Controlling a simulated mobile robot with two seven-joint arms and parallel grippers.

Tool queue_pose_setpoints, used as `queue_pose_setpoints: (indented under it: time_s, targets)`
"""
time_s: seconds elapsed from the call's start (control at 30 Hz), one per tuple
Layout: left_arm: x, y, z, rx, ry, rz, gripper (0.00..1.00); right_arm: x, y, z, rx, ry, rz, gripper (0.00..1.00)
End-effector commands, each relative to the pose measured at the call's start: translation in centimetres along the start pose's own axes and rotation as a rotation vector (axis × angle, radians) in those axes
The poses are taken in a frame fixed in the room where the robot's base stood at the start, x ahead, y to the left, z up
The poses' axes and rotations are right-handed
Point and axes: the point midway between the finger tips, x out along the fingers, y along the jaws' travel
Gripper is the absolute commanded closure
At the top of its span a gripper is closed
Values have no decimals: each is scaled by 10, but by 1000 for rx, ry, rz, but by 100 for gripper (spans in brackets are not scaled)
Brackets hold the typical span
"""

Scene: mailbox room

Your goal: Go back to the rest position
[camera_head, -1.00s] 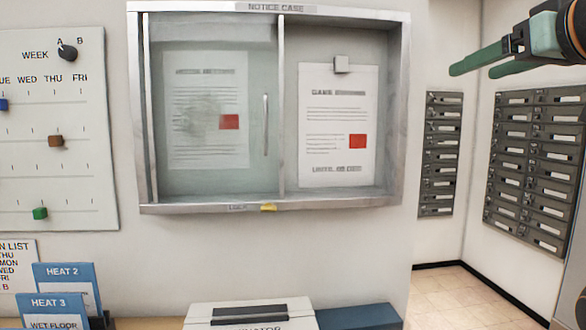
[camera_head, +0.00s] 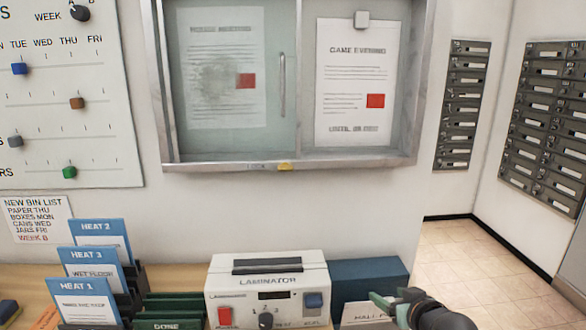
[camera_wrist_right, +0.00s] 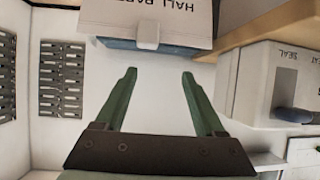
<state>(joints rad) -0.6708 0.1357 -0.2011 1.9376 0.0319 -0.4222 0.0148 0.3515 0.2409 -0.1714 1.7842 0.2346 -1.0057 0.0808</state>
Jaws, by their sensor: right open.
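My right gripper (camera_head: 385,303) shows at the lower right of the head view, just right of the laminator and in front of a blue box. In the right wrist view its two green fingers (camera_wrist_right: 158,95) are spread apart with nothing between them. My left gripper is in neither view.
The white laminator (camera_head: 268,285) stands on the counter, with the blue box (camera_head: 370,272) beside it. Blue HEAT cards (camera_head: 95,285) stand at left. The glass notice case (camera_head: 290,162) hangs above. Mailboxes (camera_head: 548,130) line the right wall; floor (camera_head: 480,265) there is clear.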

Motion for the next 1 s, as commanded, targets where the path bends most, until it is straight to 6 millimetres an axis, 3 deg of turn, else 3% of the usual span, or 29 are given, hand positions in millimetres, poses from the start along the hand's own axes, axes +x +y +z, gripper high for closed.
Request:
queue_pose_setpoints:
  time_s: [0.03,0.27,0.5,0.7,0.83,1.0]
  targets:
    - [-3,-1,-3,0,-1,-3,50,-1,-8,32,4,-30,-8,29]
    - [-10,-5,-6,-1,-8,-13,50,-27,-37,156,9,-110,-32,29]
    - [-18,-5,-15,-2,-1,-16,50,-90,-70,266,19,-189,-54,29]
    - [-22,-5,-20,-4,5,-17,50,-143,-91,321,25,-234,-66,29]
    - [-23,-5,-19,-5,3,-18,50,-160,-96,335,25,-245,-68,29]
    - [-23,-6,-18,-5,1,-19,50,-164,-98,339,26,-247,-69,29]
